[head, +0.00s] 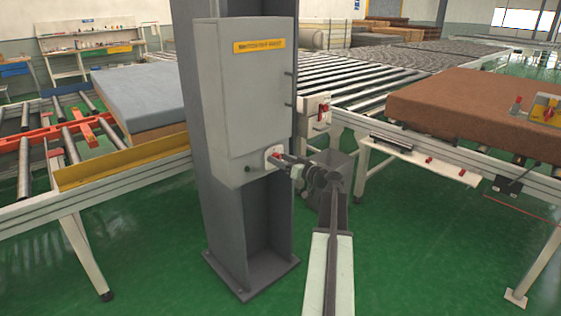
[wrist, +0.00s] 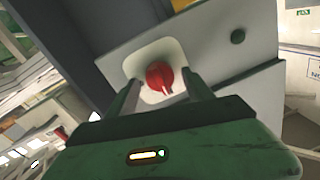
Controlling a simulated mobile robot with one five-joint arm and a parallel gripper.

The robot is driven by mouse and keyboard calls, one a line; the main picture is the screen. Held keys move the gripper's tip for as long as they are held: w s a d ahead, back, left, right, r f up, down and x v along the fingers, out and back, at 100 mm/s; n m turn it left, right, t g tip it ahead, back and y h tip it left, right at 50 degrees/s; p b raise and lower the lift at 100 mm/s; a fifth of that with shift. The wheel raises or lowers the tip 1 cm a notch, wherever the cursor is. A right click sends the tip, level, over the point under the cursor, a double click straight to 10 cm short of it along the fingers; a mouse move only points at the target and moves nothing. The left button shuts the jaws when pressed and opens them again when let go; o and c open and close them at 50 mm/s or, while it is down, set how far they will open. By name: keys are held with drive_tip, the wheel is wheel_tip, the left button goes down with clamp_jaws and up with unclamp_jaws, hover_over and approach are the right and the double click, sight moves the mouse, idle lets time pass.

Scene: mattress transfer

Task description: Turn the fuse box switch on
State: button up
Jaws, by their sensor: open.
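The grey fuse box (head: 250,95) is mounted on a dark grey column and has a yellow label near its top. Its red rotary switch (wrist: 160,77) sits on a white plate (wrist: 172,51) low on the box. In the head view the switch is a small red spot partly hidden by my gripper (head: 284,159). In the wrist view my gripper (wrist: 163,90) is open, with one finger on each side of the red knob. I cannot tell whether the fingers touch it. A dark green round button (wrist: 238,37) is beside the plate.
The grey column (head: 265,215) stands on the green floor. A second red switch (head: 323,113) is on the conveyor side to the right. A brown mattress (head: 455,103) lies on the right conveyor, a blue-grey one (head: 137,92) on the left.

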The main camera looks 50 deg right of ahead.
drive_tip(key=c, duration=1.2)
drive_tip(key=shift+a, duration=0.25)
clamp_jaws()
drive_tip(key=shift+d, duration=0.2)
drive_tip(key=shift+d+f+m+t+h+b, duration=0.15)
drive_tip(key=shift+m+h+b, duration=0.2)
drive_tip(key=shift+m, duration=2.8)
drive_tip(key=shift+a+f+m+t+h+b, duration=0.1)
drive_tip(key=shift+m+b, duration=0.4)
drive_tip(key=shift+m, duration=2.6)
drive_tip(key=shift+d+f+m+t+h+b, duration=0.15)
drive_tip(key=shift+m+h+b, duration=0.2)
drive_tip(key=shift+m, duration=2.8)
drive_tip(key=shift+r, duration=0.1)
